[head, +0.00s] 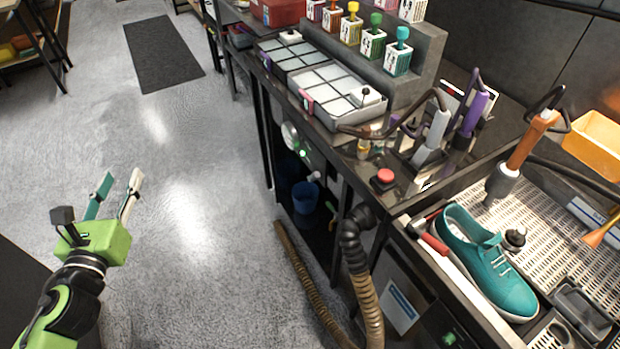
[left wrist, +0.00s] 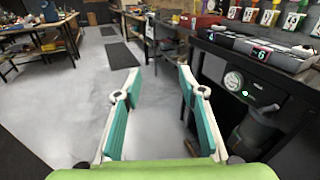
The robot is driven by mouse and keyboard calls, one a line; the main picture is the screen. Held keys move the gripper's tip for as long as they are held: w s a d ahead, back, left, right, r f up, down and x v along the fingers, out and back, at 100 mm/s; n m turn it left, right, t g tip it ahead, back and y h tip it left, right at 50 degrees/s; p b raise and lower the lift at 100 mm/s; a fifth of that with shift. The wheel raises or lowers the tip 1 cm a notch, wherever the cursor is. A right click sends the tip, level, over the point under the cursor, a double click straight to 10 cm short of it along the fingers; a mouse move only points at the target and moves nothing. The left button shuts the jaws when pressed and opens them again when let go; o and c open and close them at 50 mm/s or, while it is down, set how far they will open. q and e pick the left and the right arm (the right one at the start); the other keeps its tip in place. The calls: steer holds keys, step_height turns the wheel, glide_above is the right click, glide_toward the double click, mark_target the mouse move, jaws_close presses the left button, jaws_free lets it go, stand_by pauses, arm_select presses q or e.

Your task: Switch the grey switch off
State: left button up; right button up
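My left gripper (head: 119,184) is open and empty over the bare floor, left of the workbench. Its two spread fingers also show in the left wrist view (left wrist: 159,78), with nothing between them. A panel with a round white gauge (left wrist: 233,80) and a small green light (left wrist: 245,93) sits under the bench, right of the gripper and apart from it. In the head view the gauge (head: 290,136) and green light (head: 302,153) are small and partly in shadow. I cannot clearly make out a grey switch or its position. My right gripper is not in view.
The bench holds a grey partitioned tray (head: 340,116), a red button (head: 384,178) and a teal sneaker (head: 487,262). A blue bucket (head: 305,197) stands under it. A ribbed hose (head: 367,300) hangs at the bench front. The floor around the left gripper is clear.

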arm_select(q)
steer(key=shift+s+d+r+m, duration=0.1)
steer(key=shift+d+r+m, duration=0.2)
steer(key=shift+r, duration=0.25)
steer(key=shift+d+r+m, duration=0.15)
steer(key=shift+r+m, duration=0.15)
steer(key=shift+r, duration=0.25)
